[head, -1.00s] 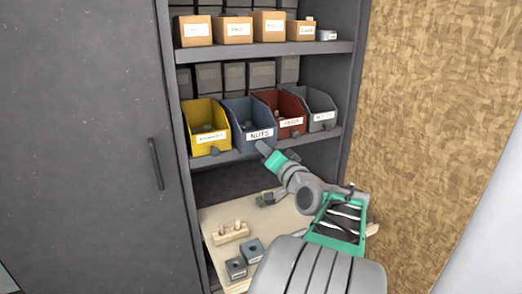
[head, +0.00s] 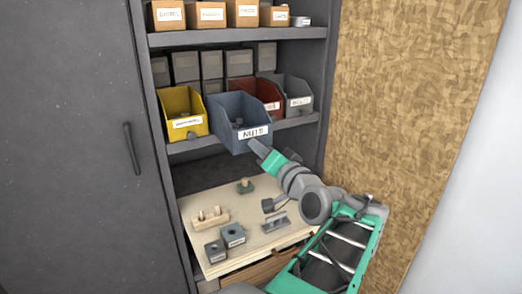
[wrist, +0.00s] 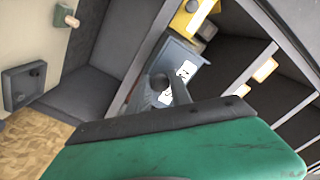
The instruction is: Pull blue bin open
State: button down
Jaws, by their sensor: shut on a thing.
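The blue bin (head: 238,128) has a white label reading NUTS and sticks out past the shelf's front edge, ahead of the bins beside it. A few dark parts show inside it. My gripper (head: 254,146) is shut on the bin's front, just below the label. Its fingers hide the part they hold. In the wrist view, the blue bin (wrist: 182,52) and its label show beyond my gripper (wrist: 172,86), with a dark round knob beside the fingers.
A yellow bin (head: 184,125) stands to the left, a red bin (head: 268,92) and a grey bin (head: 298,108) to the right. A light wooden board (head: 205,185) below holds several small parts. A dark cabinet door (head: 75,150) is at the left and a chipboard wall (head: 410,110) at the right.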

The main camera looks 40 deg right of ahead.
jog(key=c, duration=1.5)
grip_release()
jog(key=v, duration=0.7)
jog(key=shift+s, duration=0.35)
jog(key=shift+a, duration=0.1)
